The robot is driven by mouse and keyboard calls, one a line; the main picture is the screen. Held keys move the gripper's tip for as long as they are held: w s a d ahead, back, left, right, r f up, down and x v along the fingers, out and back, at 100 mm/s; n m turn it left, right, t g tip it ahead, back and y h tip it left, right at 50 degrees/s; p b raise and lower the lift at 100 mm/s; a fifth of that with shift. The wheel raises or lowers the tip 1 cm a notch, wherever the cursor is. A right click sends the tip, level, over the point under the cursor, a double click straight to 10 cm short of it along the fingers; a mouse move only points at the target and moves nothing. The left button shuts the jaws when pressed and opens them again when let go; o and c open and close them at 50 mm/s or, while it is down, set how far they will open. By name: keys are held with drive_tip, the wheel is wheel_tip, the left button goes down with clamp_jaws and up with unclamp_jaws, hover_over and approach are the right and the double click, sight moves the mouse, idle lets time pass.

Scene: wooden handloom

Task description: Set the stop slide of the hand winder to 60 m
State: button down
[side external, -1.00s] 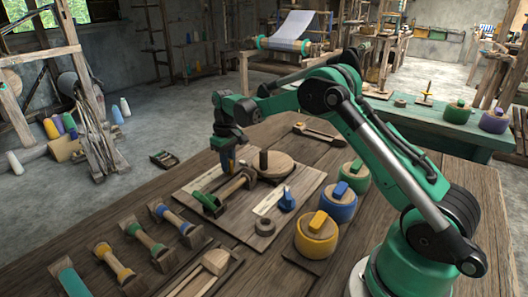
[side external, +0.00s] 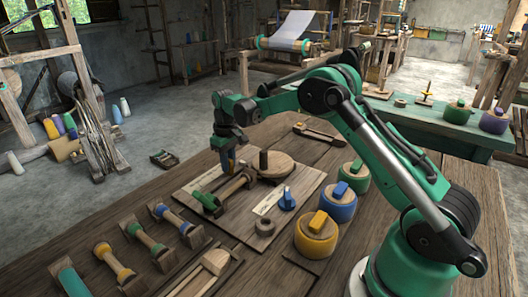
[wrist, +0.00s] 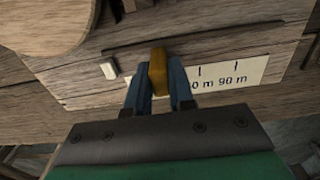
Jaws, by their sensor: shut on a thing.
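In the wrist view the orange-brown slide block (wrist: 158,72) sits between the two blue fingers of my gripper (wrist: 160,88), which is shut on it. Its far end meets the dark groove above the pale scale strip (wrist: 255,70). The slide stands left of two visible tick marks; the right one reads "90 m", the other ends in "0 m" with its first digit hidden. Marks under and left of the slide are hidden by the fingers. In the side view my gripper (side external: 228,166) reaches down to the winder board (side external: 240,222), beside the round wooden disc (side external: 277,166).
A small pale block (wrist: 109,68) lies at the groove's left end. A blue knob (side external: 287,202) and a second pale strip (side external: 268,203) are on the board. Yellow (side external: 316,238), blue (side external: 338,205) and green (side external: 355,175) lidded pots stand to the right. Several spools lie at left.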

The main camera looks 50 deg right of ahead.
sight(219, 182)
drive_tip(key=a, duration=0.4)
drive_tip(key=c, duration=0.8)
unclamp_jaws()
drive_tip(key=shift+o, duration=0.2)
drive_tip(key=shift+r, duration=2.85)
drive_tip(key=s+a+r+t, duration=0.3)
drive_tip(key=s+a+r, duration=0.1)
drive_tip(key=s+r, duration=0.4)
drive_tip(key=s+a+f+t, duration=0.2)
drive_tip(key=s+a+t, duration=0.1)
drive_tip(key=s, duration=0.7)
drive_tip(key=shift+f+t, duration=0.25)
drive_tip(key=shift+t, duration=0.35)
